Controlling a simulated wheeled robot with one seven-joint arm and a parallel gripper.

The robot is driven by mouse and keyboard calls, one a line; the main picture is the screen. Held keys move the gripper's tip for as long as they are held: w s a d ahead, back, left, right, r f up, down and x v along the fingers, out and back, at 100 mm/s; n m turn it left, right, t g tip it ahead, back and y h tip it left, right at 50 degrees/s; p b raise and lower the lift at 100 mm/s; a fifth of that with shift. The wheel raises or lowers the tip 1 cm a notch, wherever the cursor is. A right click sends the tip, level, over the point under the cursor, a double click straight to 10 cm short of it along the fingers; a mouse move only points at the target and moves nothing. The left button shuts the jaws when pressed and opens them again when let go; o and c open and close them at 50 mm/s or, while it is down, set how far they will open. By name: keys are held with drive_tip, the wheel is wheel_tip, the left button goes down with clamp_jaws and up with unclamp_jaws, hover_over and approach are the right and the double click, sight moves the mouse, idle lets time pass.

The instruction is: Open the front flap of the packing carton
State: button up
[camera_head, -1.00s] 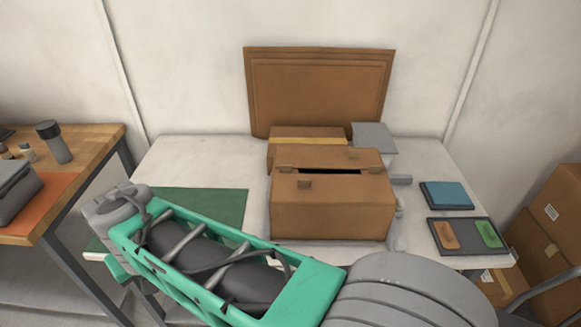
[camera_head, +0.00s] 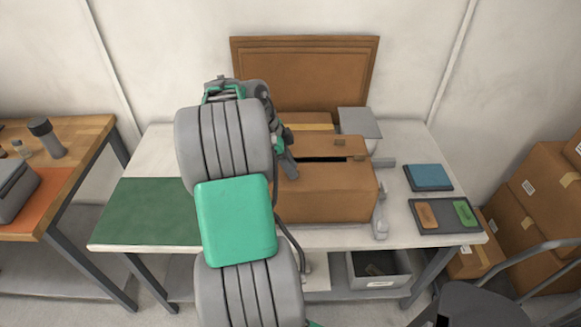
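The packing carton (camera_head: 325,200) is a brown cardboard box on the white table. My gripper (camera_head: 288,167) is at the carton's left top, by the front flap. Its fingers are small and partly hidden by the arm, so I cannot tell whether they touch the flap or are open.
A taped box (camera_head: 308,121) and flat cardboard sheets (camera_head: 305,67) stand behind the carton. A green mat (camera_head: 148,212) lies left. A blue pad (camera_head: 428,177) and a grey tray (camera_head: 447,228) lie right. A grey bin (camera_head: 360,268) is under the table.

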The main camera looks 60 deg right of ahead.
drive_tip(key=shift+f, duration=0.2)
drive_tip(key=shift+c, duration=0.5)
clamp_jaws()
idle(0.8)
